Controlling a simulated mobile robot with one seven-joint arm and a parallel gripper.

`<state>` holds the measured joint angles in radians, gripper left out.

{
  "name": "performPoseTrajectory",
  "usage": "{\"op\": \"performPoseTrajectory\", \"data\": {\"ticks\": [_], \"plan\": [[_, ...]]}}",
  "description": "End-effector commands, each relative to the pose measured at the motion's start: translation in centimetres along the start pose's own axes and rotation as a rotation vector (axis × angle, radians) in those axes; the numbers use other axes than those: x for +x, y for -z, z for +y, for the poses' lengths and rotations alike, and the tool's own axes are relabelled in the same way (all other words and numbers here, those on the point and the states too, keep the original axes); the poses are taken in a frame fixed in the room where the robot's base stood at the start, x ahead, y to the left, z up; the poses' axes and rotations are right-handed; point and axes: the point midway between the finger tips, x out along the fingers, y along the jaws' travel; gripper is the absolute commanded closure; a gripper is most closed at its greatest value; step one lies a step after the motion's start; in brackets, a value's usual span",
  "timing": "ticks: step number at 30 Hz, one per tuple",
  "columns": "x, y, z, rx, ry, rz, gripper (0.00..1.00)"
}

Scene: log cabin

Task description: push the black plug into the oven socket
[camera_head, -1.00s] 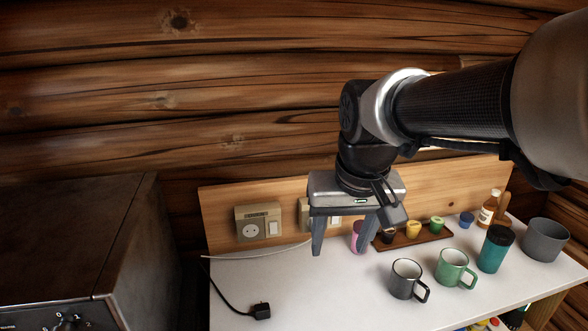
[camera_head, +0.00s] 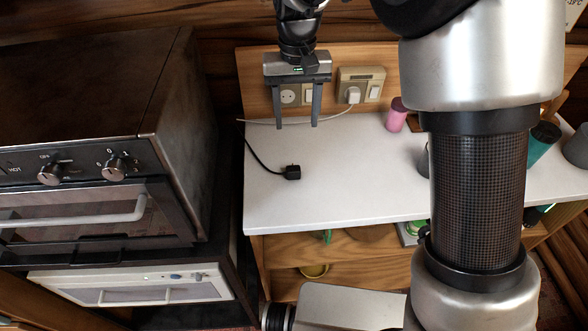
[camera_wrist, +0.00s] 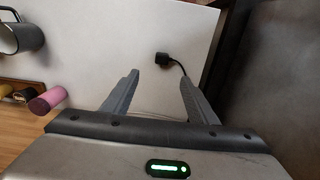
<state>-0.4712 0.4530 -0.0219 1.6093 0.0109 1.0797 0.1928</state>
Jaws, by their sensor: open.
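The black plug (camera_head: 291,172) lies on the white counter (camera_head: 345,180), its black cord running back to the left. It also shows in the wrist view (camera_wrist: 163,59), just beyond the gap between my fingertips. My gripper (camera_head: 297,125) is open and empty, fingers pointing down, above the counter behind the plug. In the wrist view both fingers (camera_wrist: 160,77) are apart. The left wall socket (camera_head: 288,96), the one nearer the oven, is empty and partly hidden behind my fingers. The oven (camera_head: 85,150) stands at the left.
A second socket (camera_head: 361,83) to the right holds a white plug (camera_head: 353,95) with a white cable along the backboard. A pink cup (camera_head: 397,114) stands right of it. A grey mug (camera_wrist: 22,37) and teal cup (camera_head: 543,143) are farther right. Counter around the plug is clear.

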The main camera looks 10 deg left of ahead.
Motion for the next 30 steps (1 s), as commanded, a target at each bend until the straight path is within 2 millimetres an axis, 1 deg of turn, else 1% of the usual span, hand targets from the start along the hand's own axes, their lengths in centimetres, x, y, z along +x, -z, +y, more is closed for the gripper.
{"op": "performPoseTrajectory", "data": {"ticks": [2, 5, 8, 15, 18, 21, 24, 30], "plan": [[0.1, 0.0, 0.0, 0.000, 0.000, 0.000, 0.47], [1.0, -0.1, 0.0, 0.000, 0.000, -0.002, 0.47], [2.8, -0.1, 0.0, -0.001, -0.001, -0.005, 0.47], [8.1, -0.1, 0.0, -0.002, -0.002, -0.005, 0.47], [10.0, -0.1, 0.0, -0.001, -0.001, -0.004, 0.47], [11.3, 0.0, 0.0, -0.001, -0.001, -0.002, 0.47], [12.1, 0.0, 0.0, 0.000, -0.001, -0.002, 0.47], [12.2, 0.1, 0.0, 0.000, 0.000, 0.001, 0.47]]}}
